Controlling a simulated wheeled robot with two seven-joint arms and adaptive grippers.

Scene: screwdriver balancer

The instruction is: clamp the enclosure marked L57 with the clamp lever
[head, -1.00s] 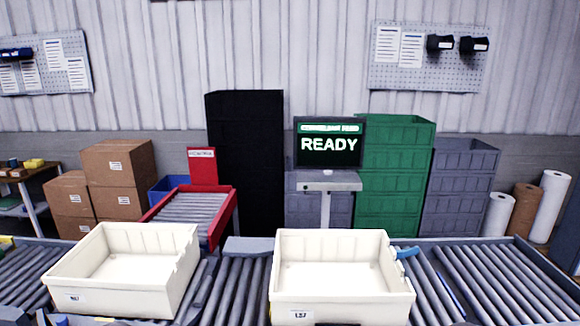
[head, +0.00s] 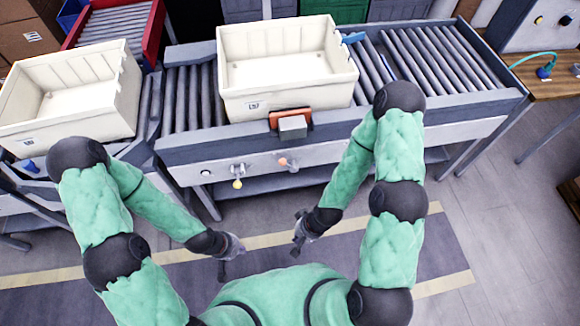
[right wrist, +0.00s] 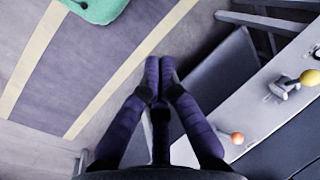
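A cream open enclosure (head: 290,85) with a small front label sits on the roller conveyor. A second cream enclosure (head: 60,115) stands to its left; both labels are too small to read now. An orange-and-grey block (head: 291,122) is at the first enclosure's front lower edge. The conveyor's front panel carries a yellow-knobbed lever (head: 238,182) and an orange-knobbed lever (head: 286,163); both knobs also show in the right wrist view. My right gripper (right wrist: 159,65) has its fingertips together with nothing between them, apart from the levers. My left gripper (head: 225,262) hangs low before the conveyor, its fingers unclear.
Bare rollers (head: 440,60) lie right of the first enclosure. A blue piece (head: 353,38) is by its right rim. A red-framed roller chute (head: 120,22) is at the back left. A wooden bench (head: 550,85) stands at the right. The floor in front is clear.

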